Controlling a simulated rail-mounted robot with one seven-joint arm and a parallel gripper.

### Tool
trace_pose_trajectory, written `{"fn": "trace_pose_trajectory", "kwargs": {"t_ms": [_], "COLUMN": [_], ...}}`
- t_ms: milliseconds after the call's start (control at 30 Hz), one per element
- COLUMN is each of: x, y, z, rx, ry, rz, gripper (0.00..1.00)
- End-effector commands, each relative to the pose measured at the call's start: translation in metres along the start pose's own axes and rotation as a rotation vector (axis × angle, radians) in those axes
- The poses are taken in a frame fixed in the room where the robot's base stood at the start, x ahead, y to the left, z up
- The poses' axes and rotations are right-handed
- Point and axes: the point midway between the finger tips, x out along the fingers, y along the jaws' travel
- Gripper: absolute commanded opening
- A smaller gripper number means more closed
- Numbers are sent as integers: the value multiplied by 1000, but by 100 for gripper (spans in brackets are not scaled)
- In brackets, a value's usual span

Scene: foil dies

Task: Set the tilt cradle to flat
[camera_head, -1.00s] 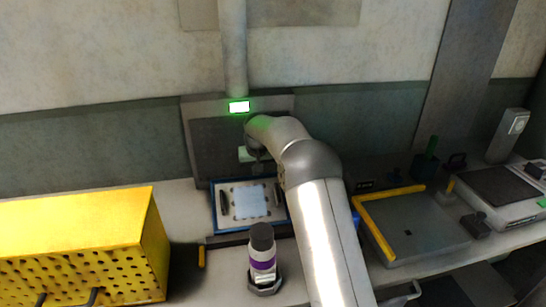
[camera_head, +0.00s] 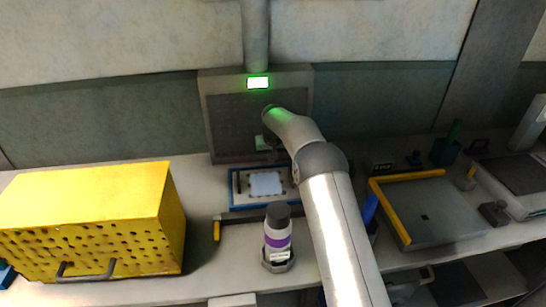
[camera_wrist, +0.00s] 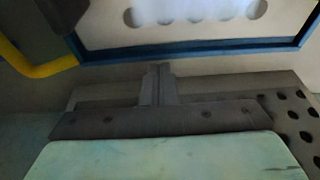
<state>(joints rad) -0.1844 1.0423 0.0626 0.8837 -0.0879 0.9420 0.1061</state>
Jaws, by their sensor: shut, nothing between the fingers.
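A blue-framed tray (camera_head: 232,189) with a pale plate sits at the back of the bench; I take it as the likely tilt cradle, but cannot tell for sure. It looks flat or nearly so. Its blue edge (camera_wrist: 200,49) and holed pale plate cross the top of the wrist view. My gripper (camera_wrist: 158,85) is shut and empty, its fingers pointing toward the tray edge. In the head view its pale green-lit hand is partly hidden by my arm, above the tray and before the grey panel. I cannot tell whether it touches anything.
A grey wall panel (camera_head: 225,130) carries a lit green lamp (camera_head: 257,83). A yellow perforated box (camera_head: 80,215) stands left. A purple-banded bottle (camera_head: 277,235) and a small yellow handle (camera_head: 217,230) are in front of the tray. A grey platform with yellow edging (camera_head: 435,215) lies right.

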Motion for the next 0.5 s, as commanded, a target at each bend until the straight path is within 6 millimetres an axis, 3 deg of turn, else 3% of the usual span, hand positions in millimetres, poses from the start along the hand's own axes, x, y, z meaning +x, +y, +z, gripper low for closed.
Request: {"fn": "trace_pose_trajectory", "kwargs": {"t_ms": [500], "x": [10], "y": [0], "z": [3], "rx": [0], "ry": [-9], "rz": [1], "gripper": [0]}}
